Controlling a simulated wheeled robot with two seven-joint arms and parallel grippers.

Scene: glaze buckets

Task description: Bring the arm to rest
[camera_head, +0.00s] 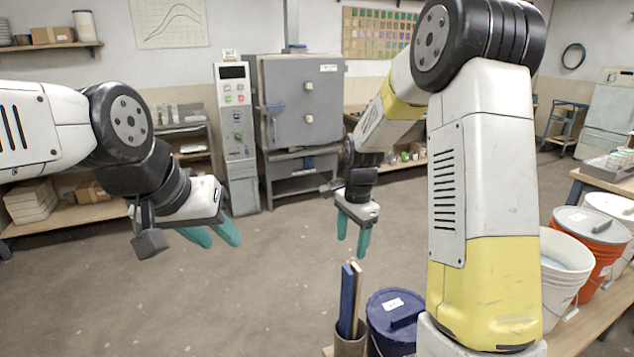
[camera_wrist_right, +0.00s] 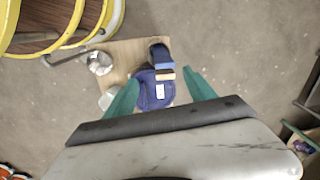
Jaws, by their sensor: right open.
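My left gripper (camera_head: 221,244) hangs in the air at the left of the head view, its two teal fingers apart with nothing between them. My right gripper (camera_head: 353,246) points down in the middle of the head view. Its teal fingers are apart and empty, and they also show in the right wrist view (camera_wrist_right: 162,84). Below the right gripper stands a dark blue lidded bucket (camera_head: 388,318) with a white label. It also shows in the right wrist view (camera_wrist_right: 148,98), beyond the fingers and apart from them. My right upper arm hides part of the bench.
A brown holder (camera_head: 350,346) with upright blue and wooden sticks (camera_head: 347,296) stands left of the blue bucket. A white bucket (camera_head: 562,262) and an orange lidded bucket (camera_head: 604,255) stand at right. A grey kiln (camera_head: 303,100) stands behind. The floor at left is clear.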

